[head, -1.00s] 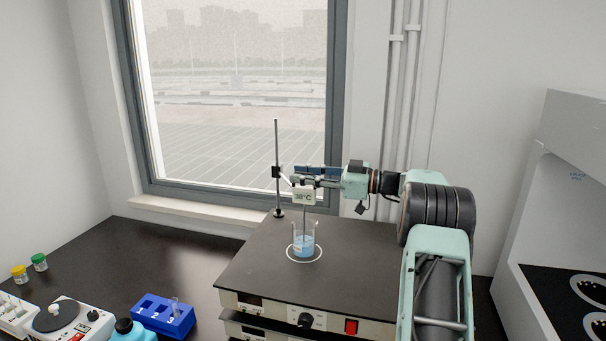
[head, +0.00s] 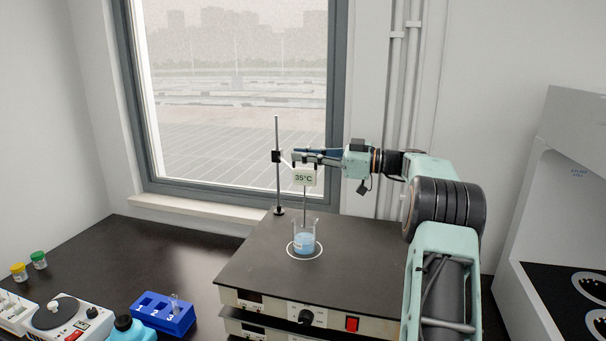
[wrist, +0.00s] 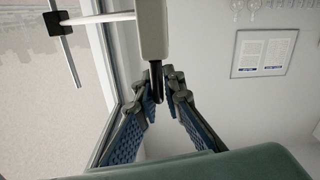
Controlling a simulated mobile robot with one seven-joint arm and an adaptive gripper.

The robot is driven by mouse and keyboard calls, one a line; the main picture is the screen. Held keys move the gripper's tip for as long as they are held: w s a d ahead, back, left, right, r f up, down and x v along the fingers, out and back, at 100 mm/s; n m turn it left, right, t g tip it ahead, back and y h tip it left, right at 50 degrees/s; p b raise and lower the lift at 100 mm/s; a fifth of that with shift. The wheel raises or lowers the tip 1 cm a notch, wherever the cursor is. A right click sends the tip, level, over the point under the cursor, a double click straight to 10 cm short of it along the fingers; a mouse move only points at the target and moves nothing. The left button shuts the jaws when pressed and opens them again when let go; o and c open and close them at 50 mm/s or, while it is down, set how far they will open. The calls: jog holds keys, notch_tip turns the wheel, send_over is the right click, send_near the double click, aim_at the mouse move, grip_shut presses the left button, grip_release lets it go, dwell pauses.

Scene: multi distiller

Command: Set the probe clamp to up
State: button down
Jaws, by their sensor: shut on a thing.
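The probe clamp is a black block (head: 277,156) on an upright metal rod (head: 278,188); it also shows at the upper left in the wrist view (wrist: 58,22). A light arm joins it to the white probe head (head: 305,177), which reads 35°C. A thin probe shaft (head: 304,204) hangs down toward a glass beaker (head: 304,242) of blue liquid; whether its tip is in the liquid is unclear. My gripper (head: 298,156) is at the top of the probe head. In the wrist view my fingers (wrist: 160,92) are closed around a dark handle (wrist: 157,76) on the probe head.
The beaker stands on a dark hotplate (head: 262,266) with a red switch. A blue tube rack (head: 163,315), a small white device (head: 65,318) and capped vials (head: 38,260) are at the left. A window is behind; the space above the clamp is clear.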

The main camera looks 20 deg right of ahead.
notch_tip(320, 180, up, 10)
jog(key=shift+d+f+p, duration=0.1)
jog(key=shift+f+p, duration=0.15)
jog(key=shift+p, duration=0.5)
jog(key=c, duration=2.4)
grip_release()
jog(key=o, duration=0.3)
jog(key=shift+f, duration=0.1)
jog(key=shift+f, duration=0.15)
jog(key=v, duration=1.2)
